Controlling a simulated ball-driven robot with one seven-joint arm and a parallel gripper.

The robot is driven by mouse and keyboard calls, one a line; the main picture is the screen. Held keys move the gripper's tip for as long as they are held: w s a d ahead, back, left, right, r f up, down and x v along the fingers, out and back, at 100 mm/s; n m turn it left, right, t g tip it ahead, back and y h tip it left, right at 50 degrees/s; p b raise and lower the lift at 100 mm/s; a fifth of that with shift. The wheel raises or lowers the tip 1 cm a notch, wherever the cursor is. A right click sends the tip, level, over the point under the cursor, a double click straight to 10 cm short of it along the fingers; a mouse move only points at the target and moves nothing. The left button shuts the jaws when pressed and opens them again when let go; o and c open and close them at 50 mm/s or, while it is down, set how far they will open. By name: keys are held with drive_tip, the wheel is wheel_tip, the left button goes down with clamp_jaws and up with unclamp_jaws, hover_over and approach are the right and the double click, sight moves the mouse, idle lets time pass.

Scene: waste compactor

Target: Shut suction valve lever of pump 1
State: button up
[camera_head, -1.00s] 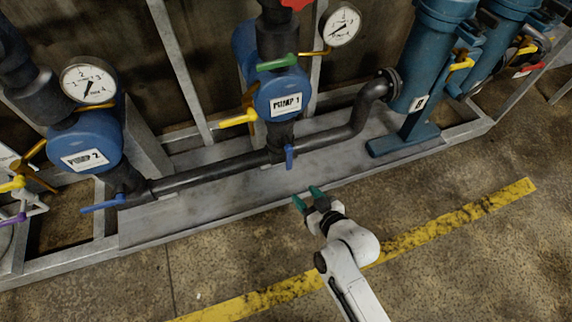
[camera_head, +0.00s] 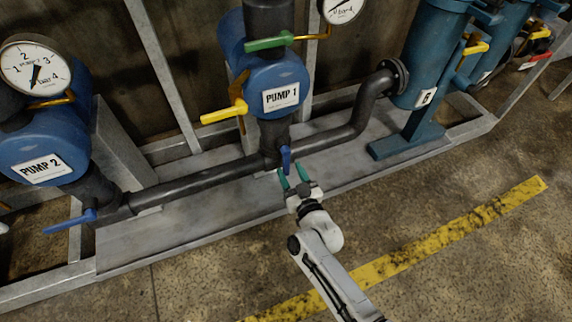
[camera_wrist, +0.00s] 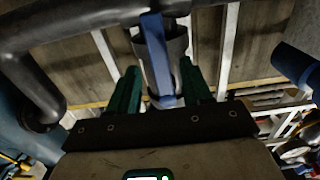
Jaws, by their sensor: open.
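Pump 1 (camera_head: 270,85) is a blue round body with a "PUMP 1" label. Below it a blue lever (camera_head: 285,159) hangs down in front of the dark lower pipe joint. The blue lever also shows in the wrist view (camera_wrist: 158,58), pointing down toward the gap between my fingers. A yellow lever (camera_head: 225,113) sticks out left of the pump, and a green lever (camera_head: 268,43) sits above it. No lever is labelled as suction. My gripper (camera_head: 292,171), with green fingers, is open and empty just below the blue lever. Contact cannot be told.
Pump 2 (camera_head: 42,160) stands at left with its own blue lever (camera_head: 70,223). A dark pipe (camera_head: 200,178) runs along the grey metal base (camera_head: 180,228). A teal vessel (camera_head: 427,60) stands at right. The floor in front, with a yellow stripe (camera_head: 420,245), is clear.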

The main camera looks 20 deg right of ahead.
sight(287, 165)
drive_tip(key=shift+w, duration=1.9)
drive_tip(key=shift+c, duration=0.2)
clamp_jaws()
